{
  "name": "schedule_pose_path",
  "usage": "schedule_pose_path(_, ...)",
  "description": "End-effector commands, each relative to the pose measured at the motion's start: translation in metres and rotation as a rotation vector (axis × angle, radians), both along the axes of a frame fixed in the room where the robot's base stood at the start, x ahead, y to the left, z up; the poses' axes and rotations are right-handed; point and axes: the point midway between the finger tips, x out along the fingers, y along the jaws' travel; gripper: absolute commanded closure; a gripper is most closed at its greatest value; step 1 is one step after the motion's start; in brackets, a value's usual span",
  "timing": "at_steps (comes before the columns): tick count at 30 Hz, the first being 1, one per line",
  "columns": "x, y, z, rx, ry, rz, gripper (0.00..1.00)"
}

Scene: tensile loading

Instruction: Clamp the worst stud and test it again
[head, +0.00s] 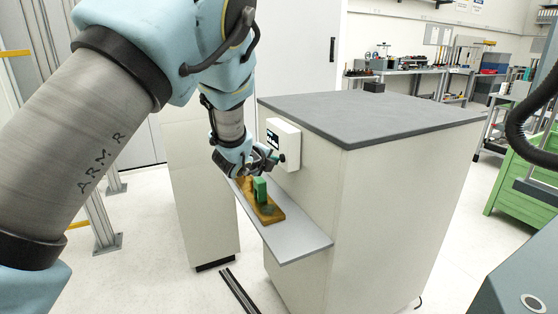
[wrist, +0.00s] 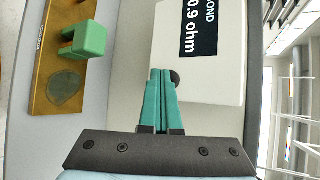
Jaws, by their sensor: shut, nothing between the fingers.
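A white meter box (head: 287,149) is fixed to the side of the cabinet. In the wrist view its dark display (wrist: 201,28) reads "...OND" and "0.9 ohm", partly cut off. A dark round knob (wrist: 175,77) is on the box. My gripper (wrist: 161,72) has its teal fingers together, with nothing between them. Its tips are beside the knob; I cannot tell whether they touch it. A green clamp-like block (wrist: 88,40) stands on a brown-gold board (wrist: 42,75), beside a grey oval patch (wrist: 65,87). I cannot make out any stud.
The board lies on a narrow grey shelf (head: 287,242) jutting from the cabinet (head: 375,200). Dark rails (head: 238,291) lie on the floor below. Workbenches and a green drawer unit (head: 522,190) stand to the right.

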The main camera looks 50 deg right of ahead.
Motion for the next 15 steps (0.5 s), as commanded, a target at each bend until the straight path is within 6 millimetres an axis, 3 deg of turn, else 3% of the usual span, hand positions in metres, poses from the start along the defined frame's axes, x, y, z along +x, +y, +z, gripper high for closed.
schedule_pose_path(15,0.0008,0.003,-0.0004,-0.001,0.0,-0.001,1.0)
